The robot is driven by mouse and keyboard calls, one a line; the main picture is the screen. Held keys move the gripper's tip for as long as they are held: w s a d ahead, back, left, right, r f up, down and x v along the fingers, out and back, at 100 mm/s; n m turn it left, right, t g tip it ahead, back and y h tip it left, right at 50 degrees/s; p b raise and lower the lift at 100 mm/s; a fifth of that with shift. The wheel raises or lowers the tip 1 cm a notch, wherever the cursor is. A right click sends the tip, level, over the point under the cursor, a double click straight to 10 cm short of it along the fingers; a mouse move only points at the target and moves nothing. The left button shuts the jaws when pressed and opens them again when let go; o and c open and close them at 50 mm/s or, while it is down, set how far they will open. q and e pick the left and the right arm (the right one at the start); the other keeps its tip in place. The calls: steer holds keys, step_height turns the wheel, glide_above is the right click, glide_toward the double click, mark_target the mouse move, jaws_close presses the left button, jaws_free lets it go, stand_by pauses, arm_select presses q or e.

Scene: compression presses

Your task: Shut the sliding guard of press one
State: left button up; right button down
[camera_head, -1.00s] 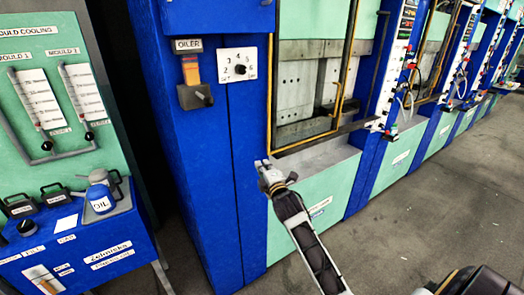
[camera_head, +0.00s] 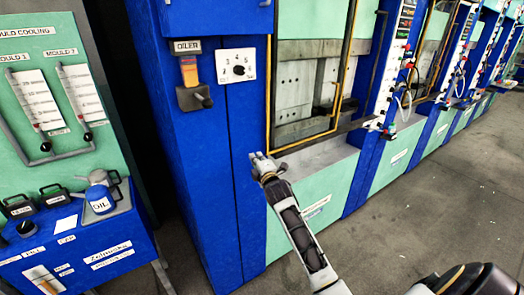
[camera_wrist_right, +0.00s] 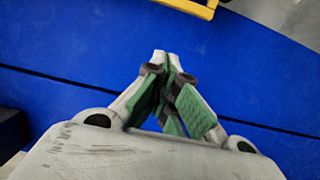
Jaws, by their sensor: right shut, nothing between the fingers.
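Nearest in the head view is a blue and green press, whose sliding guard (camera_head: 303,143) has a thin yellow frame at the press opening. An upright yellow handle (camera_head: 337,100) shows by its right side. I cannot tell how far along its travel the guard stands. My right gripper (camera_head: 257,158) is shut and empty, in front of the blue panel just below the guard's lower left corner. In the right wrist view, its closed fingertips (camera_wrist_right: 167,58) point at the blue panel; a yellow bar (camera_wrist_right: 190,7) crosses the top edge, apart from them. My left gripper is not in view.
An oiler (camera_head: 191,80) and a dial plate (camera_head: 236,66) are on the blue panel. A mould cooling unit (camera_head: 85,240) with an oil can (camera_head: 100,196) stands at left. More presses run along the right. The grey floor (camera_head: 440,200) there is mostly clear.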

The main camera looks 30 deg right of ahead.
steer(key=w+d+p, duration=0.2)
steer(key=w+d, duration=0.2)
steer(key=shift+d, duration=0.3)
stand_by(0.3)
steer(key=shift+w, duration=0.1)
stand_by(0.4)
